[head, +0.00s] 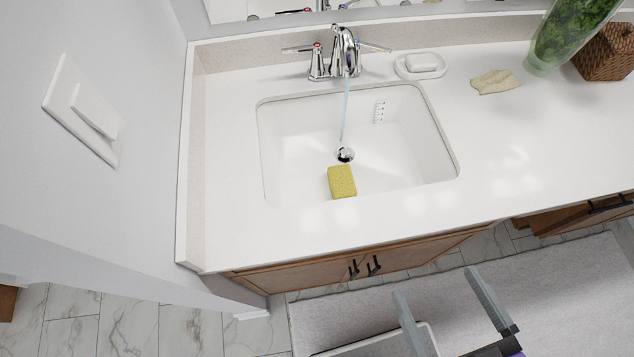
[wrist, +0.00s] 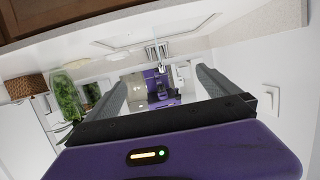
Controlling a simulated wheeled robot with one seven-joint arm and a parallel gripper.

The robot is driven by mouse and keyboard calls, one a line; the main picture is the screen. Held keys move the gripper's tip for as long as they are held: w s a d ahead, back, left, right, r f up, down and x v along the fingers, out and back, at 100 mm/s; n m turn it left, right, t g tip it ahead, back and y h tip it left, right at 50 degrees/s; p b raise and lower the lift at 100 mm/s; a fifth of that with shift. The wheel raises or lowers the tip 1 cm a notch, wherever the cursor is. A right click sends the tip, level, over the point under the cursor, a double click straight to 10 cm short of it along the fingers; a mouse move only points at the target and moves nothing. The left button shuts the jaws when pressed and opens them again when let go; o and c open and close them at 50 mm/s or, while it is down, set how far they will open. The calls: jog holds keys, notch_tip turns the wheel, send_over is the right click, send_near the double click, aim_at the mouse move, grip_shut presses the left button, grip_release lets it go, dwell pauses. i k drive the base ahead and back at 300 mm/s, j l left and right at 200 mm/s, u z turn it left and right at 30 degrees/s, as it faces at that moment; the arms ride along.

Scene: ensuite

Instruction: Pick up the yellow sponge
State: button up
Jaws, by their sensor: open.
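The yellow sponge (head: 342,182) lies in the white sink basin (head: 290,150), near its front edge and just below the drain. My gripper (head: 445,286) is at the lower right of the head view, in front of the counter and apart from the sponge. Its two fingers are spread with nothing between them. In the wrist view my gripper (wrist: 162,80) is also open and empty, facing the mirror and wall. The sponge cannot be made out in the wrist view.
The chrome faucet (head: 345,52) stands behind the sink with water running into it. A soap dish (head: 420,66), a crumpled cloth (head: 495,82), a green-filled vase (head: 570,38) and a wicker basket (head: 606,50) stand to the right. The counter front (head: 400,217) is clear. An open drawer (head: 575,216) juts out at right.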

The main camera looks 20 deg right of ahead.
aim_at(342, 184)
jog(key=i+j+u, duration=0.2)
jog(key=u, duration=0.25)
jog(key=i+j+u, duration=0.1)
jog(key=i+u, duration=0.2)
jog(key=u, duration=0.15)
